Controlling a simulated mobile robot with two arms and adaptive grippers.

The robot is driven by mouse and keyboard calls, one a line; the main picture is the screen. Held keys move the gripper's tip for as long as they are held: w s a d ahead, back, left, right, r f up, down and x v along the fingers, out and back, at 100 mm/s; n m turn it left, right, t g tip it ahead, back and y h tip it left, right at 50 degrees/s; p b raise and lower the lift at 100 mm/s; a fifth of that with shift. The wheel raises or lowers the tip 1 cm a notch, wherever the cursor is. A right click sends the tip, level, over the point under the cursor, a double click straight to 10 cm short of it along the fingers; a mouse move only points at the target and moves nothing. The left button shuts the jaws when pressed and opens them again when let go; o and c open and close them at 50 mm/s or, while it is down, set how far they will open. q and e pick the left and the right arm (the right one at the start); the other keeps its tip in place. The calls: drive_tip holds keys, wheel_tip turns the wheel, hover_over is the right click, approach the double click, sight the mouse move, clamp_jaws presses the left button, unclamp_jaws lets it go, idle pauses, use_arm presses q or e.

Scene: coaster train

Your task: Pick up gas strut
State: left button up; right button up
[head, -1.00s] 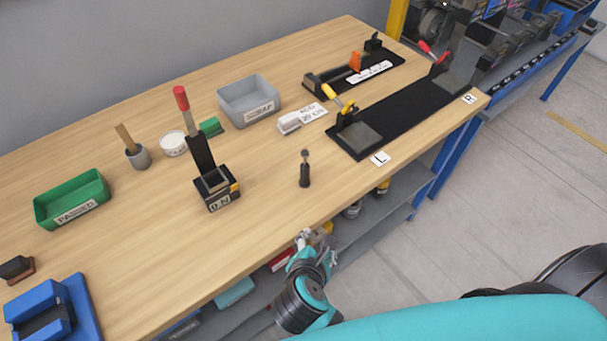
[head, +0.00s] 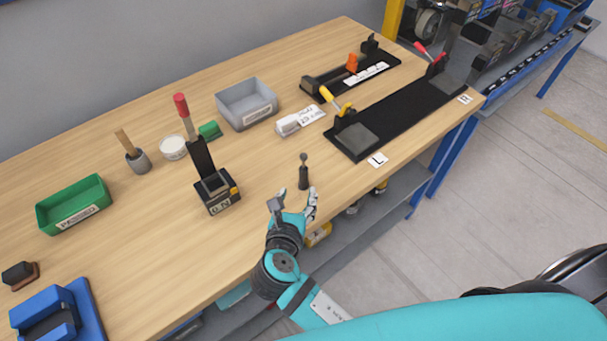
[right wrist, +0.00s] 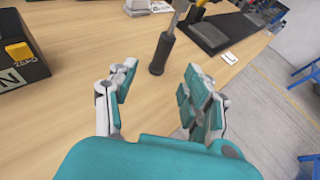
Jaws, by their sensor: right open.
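The gas strut (head: 303,178), a small dark cylinder with a thin rod and a round tip, stands upright on the wooden table near its front edge. In the right wrist view the strut (right wrist: 162,52) shows beyond the fingertips, between the two fingers as seen there. My right gripper (head: 293,203) is open and empty, just in front of the strut and apart from it. It also shows in the right wrist view (right wrist: 160,90) with its fingers spread. My left gripper is not in view.
A black press with a red handle (head: 217,196) stands left of the strut. A black fixture with a yellow clamp (head: 400,118) lies to the right, near the "L" label (head: 377,160). A grey bin (head: 247,105) stands behind. The table around the strut is clear.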

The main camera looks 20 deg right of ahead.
sight(303, 179)
drive_tip(key=x, duration=0.2)
drive_tip(key=shift+w+d+f, duration=0.15)
drive_tip(key=shift+w+d, duration=0.05)
drive_tip(key=shift+w, duration=0.1)
drive_tip(key=x, duration=0.2)
drive_tip(key=p+x, duration=0.1)
drive_tip(key=x, duration=0.2)
drive_tip(key=shift+d+r, duration=0.15)
drive_tip(key=shift+r, duration=0.1)
drive_tip(key=shift+w+f, duration=0.1)
drive_tip(key=shift+w, duration=0.05)
clamp_jaws()
